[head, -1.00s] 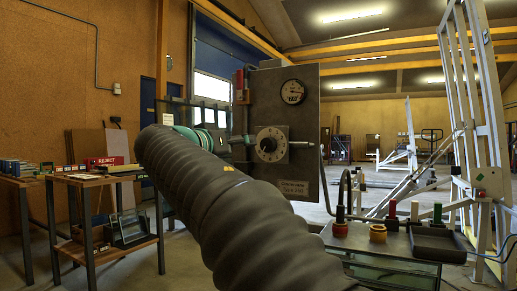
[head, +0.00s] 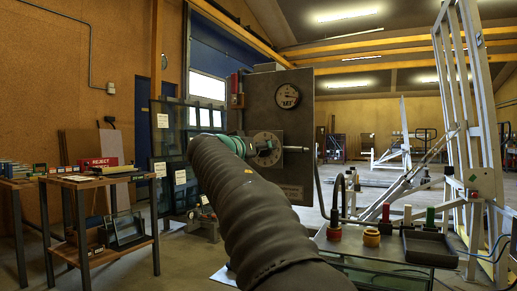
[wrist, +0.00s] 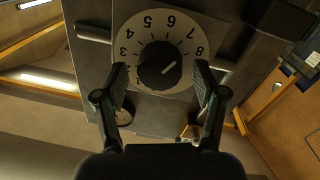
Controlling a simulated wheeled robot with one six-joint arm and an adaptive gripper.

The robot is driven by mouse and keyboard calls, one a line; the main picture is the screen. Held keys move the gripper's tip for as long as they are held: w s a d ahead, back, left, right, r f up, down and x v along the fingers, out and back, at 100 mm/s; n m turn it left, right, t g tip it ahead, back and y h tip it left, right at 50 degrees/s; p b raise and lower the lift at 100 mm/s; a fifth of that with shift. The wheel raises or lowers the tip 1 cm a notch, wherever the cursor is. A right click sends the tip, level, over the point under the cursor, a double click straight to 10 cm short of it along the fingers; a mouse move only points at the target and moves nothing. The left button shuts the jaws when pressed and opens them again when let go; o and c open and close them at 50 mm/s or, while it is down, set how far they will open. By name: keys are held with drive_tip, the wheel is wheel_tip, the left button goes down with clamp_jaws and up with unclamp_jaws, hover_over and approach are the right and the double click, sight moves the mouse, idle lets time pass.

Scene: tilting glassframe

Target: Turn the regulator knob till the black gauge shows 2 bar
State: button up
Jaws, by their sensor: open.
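The regulator knob (wrist: 158,66) is black with a white pointer line, in the middle of a white numbered dial (wrist: 144,25). In the wrist view my open gripper (wrist: 162,82) has one finger on each side of the knob; I cannot tell whether either touches. The dial (head: 266,142) also shows in the head view, on a grey panel (head: 299,125), partly hidden by my gripper. The gauge (head: 287,97), round with a pale and dark face, sits above and right of the dial; its needle is too small to read. A round pale edge low left in the wrist view may be the gauge.
A bench with red and green fittings (head: 334,218) and a black tray (head: 430,247) stands right of the panel. A wooden table (head: 96,180) with a red reject box (head: 97,163) stands left. Glass panes (head: 170,127) and a tall white frame (head: 463,110) stand farther off.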

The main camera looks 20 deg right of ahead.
drive_tip(key=c, duration=1.1)
drive_tip(key=shift+c, duration=0.2)
drive_tip(key=shift+n, duration=0.3)
drive_tip(key=shift+s+d+f+n+t+y+p, duration=0.1)
drive_tip(key=shift+f+n+t+y+p, duration=0.2)
drive_tip(key=shift+n+p, duration=3.1)
drive_tip(key=shift+f+n+t+y+b, duration=0.1)
drive_tip(key=shift+n+t, duration=0.25)
drive_tip(key=shift+n, duration=6.4)
drive_tip(key=shift+s+d+f+n+t+y+p, duration=0.1)
drive_tip(key=shift+n+t+y+p, duration=0.2)
drive_tip(key=shift+n+p, duration=3.1)
drive_tip(key=n+b, duration=0.3)
drive_tip(key=shift+n, duration=0.35)
